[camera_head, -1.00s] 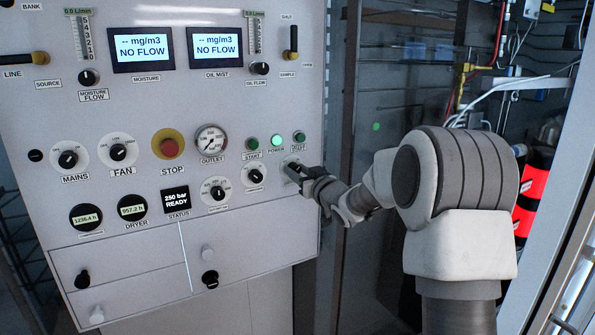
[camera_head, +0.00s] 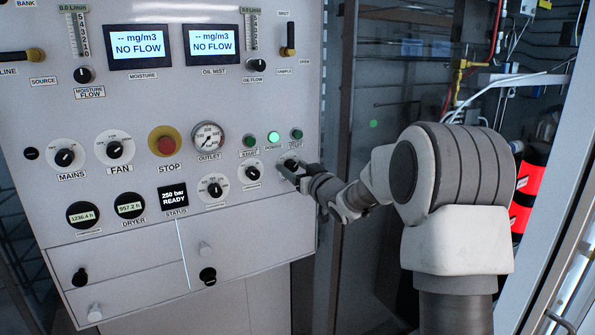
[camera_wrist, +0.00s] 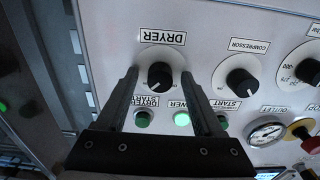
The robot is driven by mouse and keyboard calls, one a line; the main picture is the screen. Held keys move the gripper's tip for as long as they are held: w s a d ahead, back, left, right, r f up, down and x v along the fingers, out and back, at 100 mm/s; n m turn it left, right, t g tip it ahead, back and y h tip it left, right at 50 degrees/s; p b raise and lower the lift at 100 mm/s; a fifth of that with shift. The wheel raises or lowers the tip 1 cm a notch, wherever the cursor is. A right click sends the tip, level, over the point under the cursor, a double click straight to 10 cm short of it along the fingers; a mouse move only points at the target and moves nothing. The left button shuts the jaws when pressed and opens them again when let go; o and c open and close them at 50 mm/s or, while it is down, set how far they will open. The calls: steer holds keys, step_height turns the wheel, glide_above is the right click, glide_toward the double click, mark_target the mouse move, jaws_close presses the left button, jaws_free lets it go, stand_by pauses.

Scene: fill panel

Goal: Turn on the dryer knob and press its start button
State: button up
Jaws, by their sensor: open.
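The dryer knob (camera_wrist: 160,75) is a black rotary knob on a white round plate, under a DRYER label in the wrist view, which shows the panel upside down. In the head view the dryer knob (camera_head: 291,163) is partly covered by my gripper (camera_head: 287,172). My gripper (camera_wrist: 162,84) is open, with one finger on each side of the knob. I cannot tell whether the fingers touch it. The green dryer start button (camera_wrist: 142,119) is beside the left finger in the wrist view. In the head view the dryer start button (camera_head: 297,134) is above the knob.
A lit green power lamp (camera_head: 273,138) and a green start button (camera_head: 249,141) sit left of the dryer start button. The compressor knob (camera_head: 251,172) is close on the left. A red stop button (camera_head: 166,145) is farther left. A dark glass cabinet borders the panel's right.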

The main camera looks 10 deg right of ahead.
steer(key=b+v, duration=0.2)
steer(key=v, duration=1.5)
steer(key=shift+s+b, duration=0.25)
steer(key=shift+b, duration=0.05)
steer(key=s+a+f+m+g+h, duration=0.1)
steer(key=s+g, duration=0.3)
steer(key=s, duration=0.6)
steer(key=s+a+f+m+g+h, duration=0.1)
steer(key=s+a+f+g+h, duration=0.1)
steer(key=s, duration=0.8)
steer(key=s+a+f+m+g+h, duration=0.1)
steer(key=s+f+g, duration=0.3)
steer(key=s, duration=0.6)
steer(key=shift+a+f+g+h, duration=0.35)
steer(key=shift+a+g+h, duration=0.45)
steer(key=shift+a, duration=0.05)
steer(key=shift+s, duration=0.1)
jaws_close()
